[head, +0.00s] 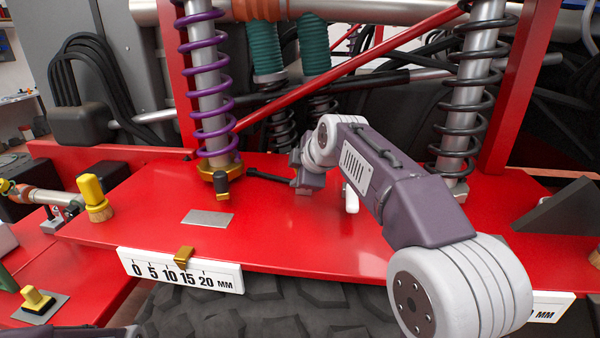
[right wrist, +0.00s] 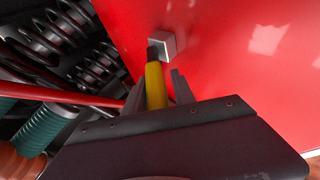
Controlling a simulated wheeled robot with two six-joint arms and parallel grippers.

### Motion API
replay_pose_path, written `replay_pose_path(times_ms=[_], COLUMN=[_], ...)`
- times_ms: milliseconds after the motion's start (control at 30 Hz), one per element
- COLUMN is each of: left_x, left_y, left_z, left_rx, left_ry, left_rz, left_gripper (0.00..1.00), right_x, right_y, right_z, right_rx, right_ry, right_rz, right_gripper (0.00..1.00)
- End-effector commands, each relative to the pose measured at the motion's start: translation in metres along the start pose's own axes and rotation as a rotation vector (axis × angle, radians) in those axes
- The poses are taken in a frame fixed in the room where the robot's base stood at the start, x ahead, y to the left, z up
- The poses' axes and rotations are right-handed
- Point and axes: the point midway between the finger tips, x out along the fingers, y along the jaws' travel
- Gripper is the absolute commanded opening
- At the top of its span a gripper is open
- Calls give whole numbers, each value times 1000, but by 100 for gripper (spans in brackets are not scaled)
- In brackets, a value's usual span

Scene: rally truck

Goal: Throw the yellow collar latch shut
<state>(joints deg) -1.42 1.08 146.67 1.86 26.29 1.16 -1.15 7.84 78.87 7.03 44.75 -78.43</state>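A brass-yellow collar (head: 221,172) rings the foot of the purple coil-over on the red deck. A black-topped knob (head: 222,184) stands at its front. A thin black rod (head: 268,177) runs from near the collar to my right gripper (head: 305,178). In the right wrist view a yellow, black-tipped handle (right wrist: 155,84), apparently the latch, lies between the two grey fingers of my right gripper (right wrist: 158,92). Whether both fingers press on it is unclear. In the head view my gripper hides this handle. My left gripper is out of view.
The purple coil-over (head: 208,90) rises left of my right arm, a black coil-over (head: 470,100) behind it. A red diagonal bar (head: 330,80) crosses behind. A yellow knob (head: 91,190), a grey plate (head: 207,218) and a millimetre scale (head: 180,272) lie left.

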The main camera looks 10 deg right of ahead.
Motion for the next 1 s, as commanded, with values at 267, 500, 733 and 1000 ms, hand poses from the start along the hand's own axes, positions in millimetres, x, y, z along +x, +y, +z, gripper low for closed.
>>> replay_pose_path(times_ms=[267, 500, 733, 1000], left_x=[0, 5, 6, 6], left_y=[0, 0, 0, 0], left_z=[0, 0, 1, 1], left_rx=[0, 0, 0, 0], left_ry=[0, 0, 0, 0], left_rz=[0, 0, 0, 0], left_gripper=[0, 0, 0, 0], right_x=[-1, -30, -76, -90], right_y=[2, 3, 2, 1], right_z=[0, -1, -2, -2], right_rx=[-1, -2, -2, -2], right_ry=[1, 2, 1, -1], right_rz=[7, 14, 9, 4], right_gripper=[44, 44, 44, 44])
